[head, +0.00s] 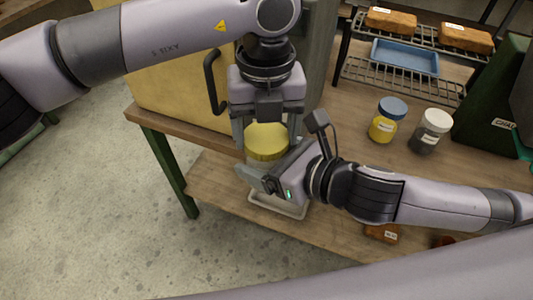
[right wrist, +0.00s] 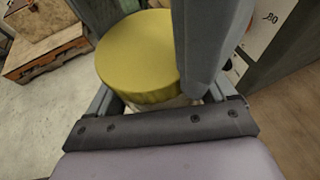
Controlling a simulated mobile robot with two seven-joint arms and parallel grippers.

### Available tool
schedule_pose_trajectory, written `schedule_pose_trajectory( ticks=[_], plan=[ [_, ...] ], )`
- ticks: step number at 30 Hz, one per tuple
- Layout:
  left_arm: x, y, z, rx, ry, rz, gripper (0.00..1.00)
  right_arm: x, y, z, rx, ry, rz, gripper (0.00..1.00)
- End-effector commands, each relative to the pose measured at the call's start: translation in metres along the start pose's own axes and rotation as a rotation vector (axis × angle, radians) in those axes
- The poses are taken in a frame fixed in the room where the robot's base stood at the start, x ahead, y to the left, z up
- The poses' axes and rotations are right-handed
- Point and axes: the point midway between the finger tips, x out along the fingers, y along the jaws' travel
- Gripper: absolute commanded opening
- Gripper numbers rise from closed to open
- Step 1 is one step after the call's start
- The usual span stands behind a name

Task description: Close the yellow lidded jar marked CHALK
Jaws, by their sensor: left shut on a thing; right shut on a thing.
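The jar's yellow lid (head: 266,143) shows at the table's front left, between my two grippers. My left gripper (head: 266,132) points down from above and is shut on the lid, a finger on each side. My right gripper (head: 262,178) reaches in from the right, below the lid, and is shut on the jar's body. In the right wrist view the lid (right wrist: 138,55) sits over a pale strip of jar body (right wrist: 165,103) between the fingers. Most of the body and any CHALK marking are hidden. I cannot tell whether the lid is fully seated.
A pale tray (head: 279,207) lies beneath the grippers near the table edge. A blue-lidded jar (head: 388,121) and a white-lidded jar (head: 431,131) stand to the right. Behind are a wire rack (head: 420,78) with a blue tray (head: 405,58) and a yellow cabinet (head: 180,95) at left.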

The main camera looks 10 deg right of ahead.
Motion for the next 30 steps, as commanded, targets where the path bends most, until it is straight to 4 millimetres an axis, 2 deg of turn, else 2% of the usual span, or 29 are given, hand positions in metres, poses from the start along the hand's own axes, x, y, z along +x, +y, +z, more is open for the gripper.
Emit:
schedule_pose_trajectory(
  ticks=[7,8,9,10,25,30],
  plan=[
    [-0.0001,0.001,0.0003,0.004,0.0,0.003,0.39,0.0,-0.0012,0.0003,-0.001,0.0,-0.003,0.0],
    [-0.0001,0.001,0.0003,0.003,0.0,0.003,0.79,0.0,-0.0012,0.0003,-0.001,0.0,-0.003,0.0],
    [-0.0001,0.0009,0.0003,0.003,0.0,0.003,0.92,0.0,-0.0012,0.0003,-0.001,0.0,-0.003,0.0],
    [-0.0001,0.0008,0.0003,0.003,0.0,0.002,1.0,0.0,-0.0011,0.0004,-0.001,0.0,-0.003,0.0],
    [-0.0006,-0.0025,-0.0011,0.006,0.0,-0.007,1.0,-0.0002,0.0021,0.0019,-0.001,-0.006,0.006,0.0],
    [-0.01,-0.0032,-0.0011,0.007,-0.002,-0.009,1.0,-0.0002,0.0025,0.0018,-0.001,-0.005,0.007,0.0]
  ],
)
